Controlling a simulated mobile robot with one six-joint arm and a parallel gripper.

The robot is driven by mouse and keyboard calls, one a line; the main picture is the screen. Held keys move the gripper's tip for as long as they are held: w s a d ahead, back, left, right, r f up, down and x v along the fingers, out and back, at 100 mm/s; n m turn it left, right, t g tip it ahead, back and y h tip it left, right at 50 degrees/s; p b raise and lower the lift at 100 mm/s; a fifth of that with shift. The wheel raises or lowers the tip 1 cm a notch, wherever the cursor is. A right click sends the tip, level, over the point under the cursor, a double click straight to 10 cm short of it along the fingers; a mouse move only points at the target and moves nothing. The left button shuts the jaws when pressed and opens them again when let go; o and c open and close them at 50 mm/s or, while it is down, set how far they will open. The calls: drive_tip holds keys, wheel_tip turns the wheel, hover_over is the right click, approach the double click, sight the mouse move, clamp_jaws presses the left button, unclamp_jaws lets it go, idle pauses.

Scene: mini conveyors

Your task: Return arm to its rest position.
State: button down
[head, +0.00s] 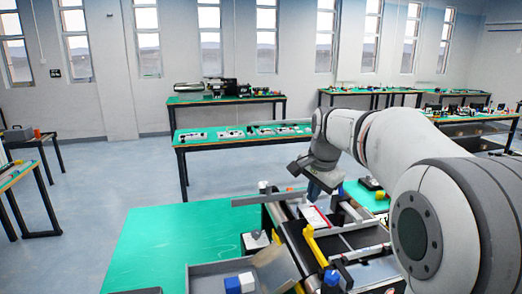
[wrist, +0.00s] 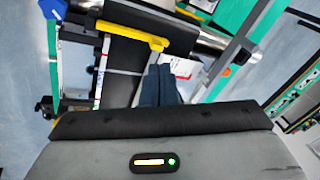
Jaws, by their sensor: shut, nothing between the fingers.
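My arm reaches in from the right in the head view and bends down over the mini conveyor (head: 287,236). My gripper (head: 315,195) hangs just above the far part of the conveyor. In the wrist view my gripper (wrist: 160,72) shows its two dark fingers together, with nothing between them. The fingertips point toward a yellow bar (wrist: 130,35) and the dark conveyor belt (wrist: 125,75). A white card with red marks (head: 314,217) lies on the conveyor below my gripper. I cannot tell how far the fingertips are from it.
A grey tray (head: 210,272) with blue and white blocks (head: 240,284) is at the front on a green table (head: 150,240). Yellow bars (head: 318,248) rise along the conveyor. Other workbenches (head: 240,140) stand behind, with open floor (head: 110,185) at left.

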drive_tip(key=s+f+n, duration=0.5)
drive_tip(key=s, duration=0.9)
drive_tip(key=s+f+n+b, duration=0.1)
drive_tip(key=s+f+n, duration=0.4)
drive_tip(key=s, duration=0.9)
drive_tip(key=shift+d+f+h, duration=0.3)
drive_tip(key=shift+f, duration=0.4)
